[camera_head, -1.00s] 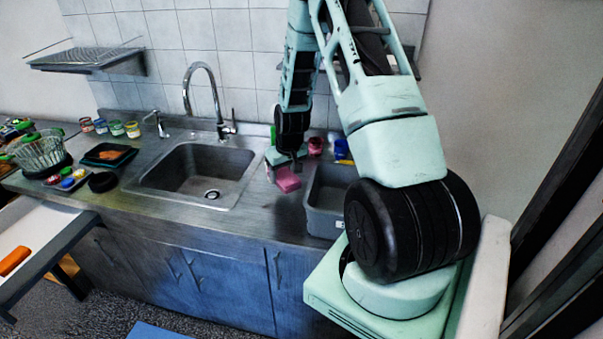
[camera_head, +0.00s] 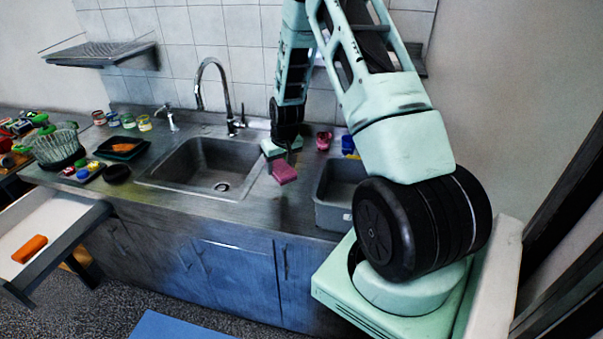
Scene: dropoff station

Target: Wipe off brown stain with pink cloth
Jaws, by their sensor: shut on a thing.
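A pink cloth (camera_head: 284,172), a small block-like bundle, is at the counter (camera_head: 245,217) between the sink and the grey tub. My gripper (camera_head: 289,159) is shut on the pink cloth from above; whether the cloth touches the counter is hard to tell. A faint brownish patch shows on the counter just below the cloth, too indistinct to be sure it is the brown stain.
The sink (camera_head: 212,165) with its tall faucet (camera_head: 232,110) lies left of my gripper. A grey tub (camera_head: 332,207) stands close on the right. Pink (camera_head: 324,140) and blue (camera_head: 348,145) items stand behind. An open drawer (camera_head: 45,225) juts out at left.

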